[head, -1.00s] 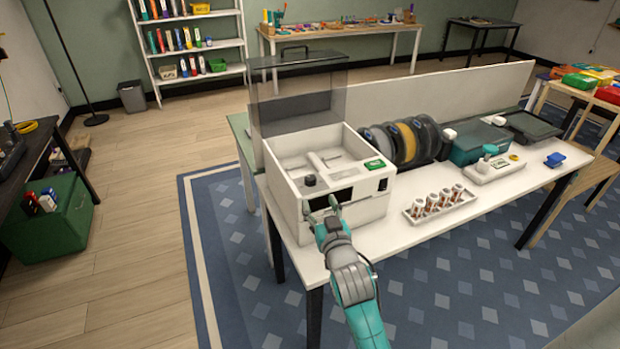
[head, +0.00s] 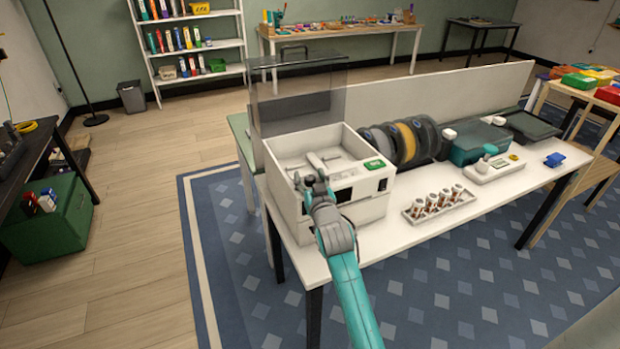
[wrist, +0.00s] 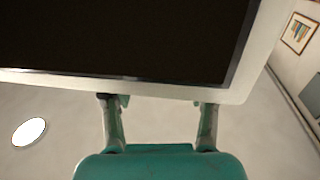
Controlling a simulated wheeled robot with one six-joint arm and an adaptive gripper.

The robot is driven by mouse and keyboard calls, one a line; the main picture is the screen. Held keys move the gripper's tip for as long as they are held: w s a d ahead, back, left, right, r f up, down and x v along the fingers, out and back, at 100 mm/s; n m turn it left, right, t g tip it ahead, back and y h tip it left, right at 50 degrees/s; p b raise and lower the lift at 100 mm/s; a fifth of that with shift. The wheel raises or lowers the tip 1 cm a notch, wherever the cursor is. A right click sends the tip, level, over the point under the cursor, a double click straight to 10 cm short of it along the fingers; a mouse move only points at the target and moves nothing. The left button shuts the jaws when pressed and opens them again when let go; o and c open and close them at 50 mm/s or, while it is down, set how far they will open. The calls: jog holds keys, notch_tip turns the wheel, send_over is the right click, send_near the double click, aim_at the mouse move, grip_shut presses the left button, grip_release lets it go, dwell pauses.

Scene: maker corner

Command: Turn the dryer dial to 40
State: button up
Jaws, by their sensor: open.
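The white dryer (head: 372,205) stands on the near left end of the white table, its clear smoky lid (head: 300,95) raised. A green display (head: 374,164) is on the right of its sloped top panel. My gripper (head: 313,178) is at the left part of that panel. It covers the spot of the dark dial, so the dial and its setting are hidden. In the wrist view, my gripper's two fingers (wrist: 160,102) are apart with nothing seen between them. Their tips are by the edge of a dark, pale-rimmed surface that I cannot identify for certain.
Spools (head: 405,143) stand to the right of the dryer. A tray of small bottles (head: 438,203) lies in front of them. A teal bin (head: 478,143) and a white device (head: 494,168) are farther right. The table front (head: 395,245) between dryer and tray is bare.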

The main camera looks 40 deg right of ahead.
grip_shut()
jog(key=shift+n+t+y, duration=0.5)
jog(key=shift+n+y, duration=0.2)
jog(key=shift+y, duration=0.4)
jog(key=shift+d+n+t+y, duration=0.1)
jog(key=shift+n+t+y, duration=0.2)
jog(key=shift+n+y, duration=1.85)
jog(key=shift+y, duration=0.7)
jog(key=shift+n+y, duration=0.65)
jog(key=shift+y, duration=0.7)
jog(key=shift+n+y, duration=0.4)
jog(key=shift+y, duration=0.2)
